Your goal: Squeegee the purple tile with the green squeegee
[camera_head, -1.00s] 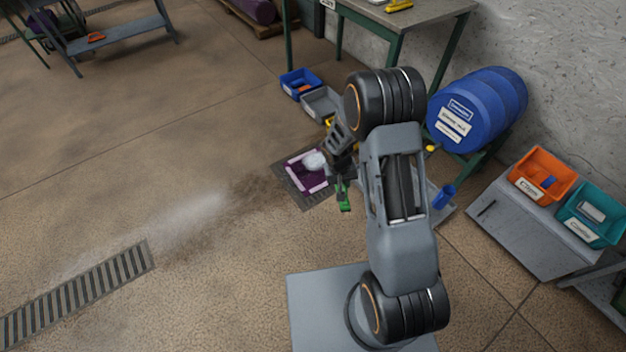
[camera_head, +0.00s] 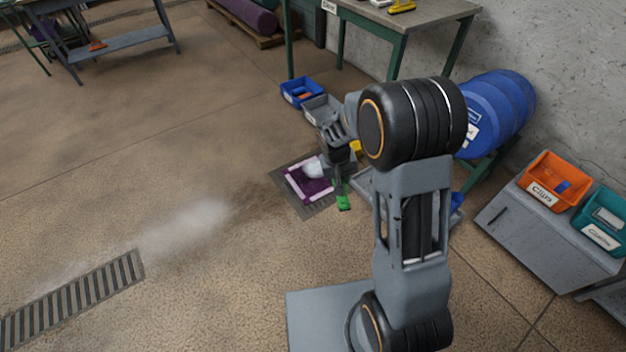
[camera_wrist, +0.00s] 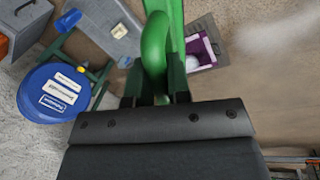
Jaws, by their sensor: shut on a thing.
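My gripper (camera_wrist: 157,95) is shut on the green squeegee (camera_wrist: 154,45), whose handle rises between the fingers in the wrist view. In the head view the green squeegee (camera_head: 344,201) hangs below my gripper (camera_head: 340,172), just right of the purple tile. The purple tile (camera_head: 318,189) lies on the floor on a dark grate, with a pale border and a white patch of foam on it. It also shows in the wrist view (camera_wrist: 206,43), right of the squeegee. I cannot tell whether the squeegee touches the floor.
A blue bin (camera_head: 301,92) and a grey bin (camera_head: 322,108) stand behind the tile. A blue barrel (camera_head: 497,113) on a stand, a grey bench (camera_head: 515,231), an orange bin (camera_head: 552,178) and a teal bin (camera_head: 604,222) are at right. Floor left of the tile is open.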

